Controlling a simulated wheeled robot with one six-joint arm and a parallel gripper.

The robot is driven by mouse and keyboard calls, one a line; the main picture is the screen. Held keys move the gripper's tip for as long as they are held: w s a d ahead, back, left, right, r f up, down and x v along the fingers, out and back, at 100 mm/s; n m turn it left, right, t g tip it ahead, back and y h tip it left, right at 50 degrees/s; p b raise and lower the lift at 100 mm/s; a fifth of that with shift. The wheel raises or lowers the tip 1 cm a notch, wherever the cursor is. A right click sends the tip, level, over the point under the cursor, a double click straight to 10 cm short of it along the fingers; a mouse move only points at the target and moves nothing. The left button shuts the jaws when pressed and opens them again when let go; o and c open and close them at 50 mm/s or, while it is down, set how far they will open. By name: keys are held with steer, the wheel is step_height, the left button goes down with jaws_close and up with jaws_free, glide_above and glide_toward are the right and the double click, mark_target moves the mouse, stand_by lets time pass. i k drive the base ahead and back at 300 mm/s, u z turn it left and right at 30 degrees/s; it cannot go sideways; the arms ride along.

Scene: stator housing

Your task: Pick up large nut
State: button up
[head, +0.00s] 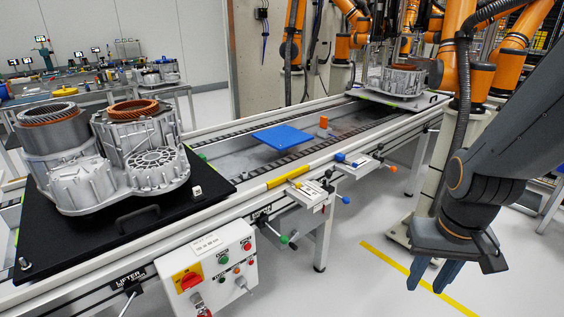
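I cannot make out a large nut in the head view. My gripper (434,276) hangs at the lower right, over the grey floor beside the conveyor, pointing down. Its two blue-grey fingers stand apart with nothing between them.
The conveyor (215,150) runs from lower left to upper right, with a blue plate (282,137) and small orange part (323,121) on it. A control box (208,277) hangs at its front. Orange robot arms (470,80) stand behind my arm. Floor below my gripper is clear.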

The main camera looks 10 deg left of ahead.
mark_target(244, 174)
steer(key=z, duration=0.05)
steer(key=i, duration=0.95)
steer(key=u, duration=0.95)
steer(key=i, duration=1.05)
steer(key=u, duration=0.85)
